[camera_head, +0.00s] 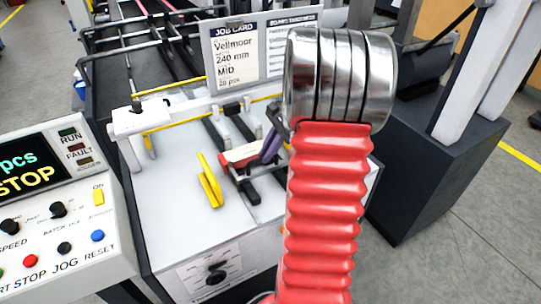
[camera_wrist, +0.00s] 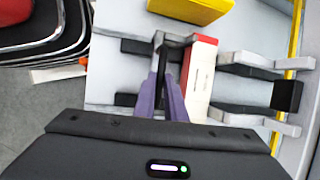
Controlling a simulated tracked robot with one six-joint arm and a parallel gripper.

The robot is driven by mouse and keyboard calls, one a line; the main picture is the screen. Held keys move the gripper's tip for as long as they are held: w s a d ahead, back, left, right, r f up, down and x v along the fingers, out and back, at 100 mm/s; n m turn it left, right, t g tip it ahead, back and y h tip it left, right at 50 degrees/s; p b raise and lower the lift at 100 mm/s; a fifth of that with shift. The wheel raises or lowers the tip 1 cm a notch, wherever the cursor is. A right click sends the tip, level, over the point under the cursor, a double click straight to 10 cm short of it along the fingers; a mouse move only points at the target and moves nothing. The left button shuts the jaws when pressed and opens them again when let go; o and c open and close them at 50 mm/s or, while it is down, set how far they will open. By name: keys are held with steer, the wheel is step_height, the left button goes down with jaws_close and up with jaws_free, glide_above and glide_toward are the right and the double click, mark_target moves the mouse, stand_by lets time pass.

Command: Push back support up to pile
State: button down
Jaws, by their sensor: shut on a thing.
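A small pile of red and white blanks (camera_head: 240,154) sits on the white feeder table (camera_head: 178,200). It also shows in the wrist view (camera_wrist: 200,76), just right of my fingers. My gripper (camera_head: 270,143) has purple fingers, which also show in the wrist view (camera_wrist: 172,70). They are shut on a narrow dark upright piece (camera_wrist: 172,62), which looks like the back support.
A yellow bracket (camera_head: 209,182) stands on the table near the pile. Dark rails (camera_head: 247,190) run under the pile. A white crossbar with a yellow rod (camera_head: 170,122) lies behind. The control panel (camera_head: 48,205) is at left, and a job card (camera_head: 236,55) stands at the back.

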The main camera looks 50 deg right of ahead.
steer(key=c, duration=1.8)
jaws_free()
steer(key=v, duration=1.3)
steer(key=shift+s+d+r, duration=0.15)
steer(key=shift+r, duration=0.2)
